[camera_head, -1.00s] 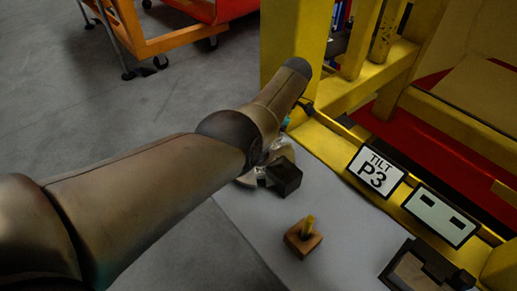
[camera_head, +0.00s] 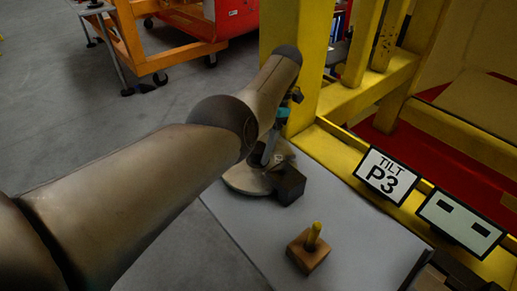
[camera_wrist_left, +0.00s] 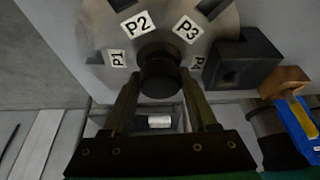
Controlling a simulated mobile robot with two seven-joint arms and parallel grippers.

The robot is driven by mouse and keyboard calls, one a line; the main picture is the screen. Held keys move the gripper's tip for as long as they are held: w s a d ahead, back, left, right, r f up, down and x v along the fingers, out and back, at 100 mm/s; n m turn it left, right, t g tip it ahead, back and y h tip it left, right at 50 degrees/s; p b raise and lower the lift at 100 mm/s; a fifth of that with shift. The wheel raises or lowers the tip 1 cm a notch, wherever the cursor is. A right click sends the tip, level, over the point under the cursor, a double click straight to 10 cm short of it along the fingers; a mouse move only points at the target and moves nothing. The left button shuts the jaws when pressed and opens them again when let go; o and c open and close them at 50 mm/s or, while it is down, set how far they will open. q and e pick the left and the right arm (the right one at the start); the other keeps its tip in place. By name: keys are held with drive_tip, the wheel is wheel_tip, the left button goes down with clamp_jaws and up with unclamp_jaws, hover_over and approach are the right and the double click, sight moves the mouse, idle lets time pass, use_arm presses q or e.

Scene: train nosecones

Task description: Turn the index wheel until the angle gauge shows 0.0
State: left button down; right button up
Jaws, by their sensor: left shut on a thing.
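The index wheel (camera_wrist_left: 112,40) is a grey disc with white labels P1, P2, P3 and P4 around a dark central knob (camera_wrist_left: 158,78). In the left wrist view my left gripper (camera_wrist_left: 160,90) has its fingers on both sides of this knob and is shut on it. In the head view the wheel (camera_head: 245,178) shows partly behind my left arm, and the gripper (camera_head: 271,150) is mostly hidden there. A sign reading TILT P3 (camera_head: 386,177) stands on the yellow frame. Beside it, a white plate (camera_head: 461,221) carries two dark bars. I can read no angle number. My right gripper is out of view.
A black block (camera_head: 288,186) sits at the wheel's edge. A wooden block with a yellow peg (camera_head: 309,252) stands on the grey tabletop (camera_head: 345,225). The yellow frame (camera_head: 330,140) rises behind. An orange cart (camera_head: 160,50) is farther back; the floor between is clear.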

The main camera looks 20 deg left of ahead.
use_arm(q)
drive_tip(key=shift+c, duration=0.9)
unclamp_jaws()
drive_tip(key=shift+r, duration=0.1)
drive_tip(key=shift+r, duration=0.3)
wheel_tip(320, 180, up, 19)
drive_tip(key=p, duration=1.7)
drive_tip(key=shift+r+p, duration=0.15)
drive_tip(key=shift+p, duration=0.2)
